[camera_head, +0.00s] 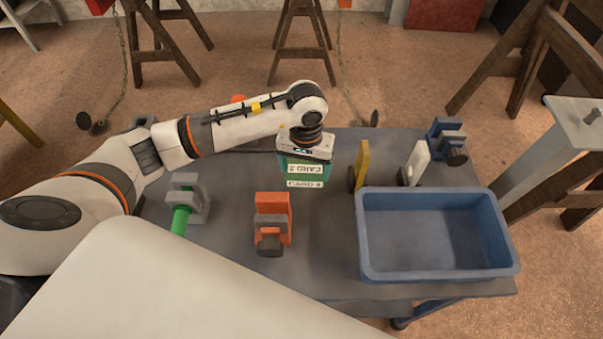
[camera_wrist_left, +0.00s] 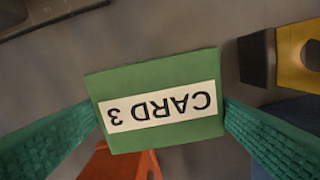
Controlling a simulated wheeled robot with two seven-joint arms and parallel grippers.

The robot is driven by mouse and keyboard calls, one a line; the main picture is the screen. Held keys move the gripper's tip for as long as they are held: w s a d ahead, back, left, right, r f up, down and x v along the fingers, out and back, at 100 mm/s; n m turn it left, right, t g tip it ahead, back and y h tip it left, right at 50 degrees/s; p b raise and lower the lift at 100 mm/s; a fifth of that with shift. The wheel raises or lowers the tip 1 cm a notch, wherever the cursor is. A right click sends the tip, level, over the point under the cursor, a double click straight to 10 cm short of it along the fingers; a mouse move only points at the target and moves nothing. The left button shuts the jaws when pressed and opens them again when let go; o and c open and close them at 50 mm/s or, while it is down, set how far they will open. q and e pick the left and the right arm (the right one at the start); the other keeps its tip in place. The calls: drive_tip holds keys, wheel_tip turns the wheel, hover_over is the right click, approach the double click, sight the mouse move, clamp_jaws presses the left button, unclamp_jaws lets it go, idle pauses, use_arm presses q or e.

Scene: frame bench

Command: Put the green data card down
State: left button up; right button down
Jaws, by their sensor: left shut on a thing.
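The green data card (camera_wrist_left: 150,75) has a white label reading "CARD 3", upside down in the left wrist view. In the head view the green card (camera_head: 304,174) shows just below my left gripper (camera_head: 303,158), over the back middle of the grey bench top. My left gripper is shut on the card, with a green ribbed finger at each side of it in the wrist view (camera_wrist_left: 140,125). Whether the card touches the bench top is hard to tell. My right gripper is not in view.
An orange clamp (camera_head: 272,220) and a grey clamp with a green handle (camera_head: 187,205) stand toward the front left. A yellow clamp (camera_head: 362,165), a white one (camera_head: 416,163) and a blue one (camera_head: 447,140) stand to the right, behind an empty blue bin (camera_head: 368,235). Bare bench (camera_head: 325,240) lies between.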

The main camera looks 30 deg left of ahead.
sight(305, 170)
use_arm(q)
drive_tip(key=shift+f, duration=0.7)
wheel_tip(305, 170, down, 2)
drive_tip(key=shift+a+f+p, duration=0.1)
drive_tip(key=shift+f+p, duration=0.1)
drive_tip(key=shift+p, duration=0.15)
drive_tip(key=shift+f, duration=0.4)
drive_tip(key=shift+w+f, duration=0.1)
drive_tip(key=shift+f, duration=0.15)
drive_tip(key=o, duration=1)
drive_tip(key=shift+c, duration=0.2)
drive_tip(key=shift+r, duration=0.1)
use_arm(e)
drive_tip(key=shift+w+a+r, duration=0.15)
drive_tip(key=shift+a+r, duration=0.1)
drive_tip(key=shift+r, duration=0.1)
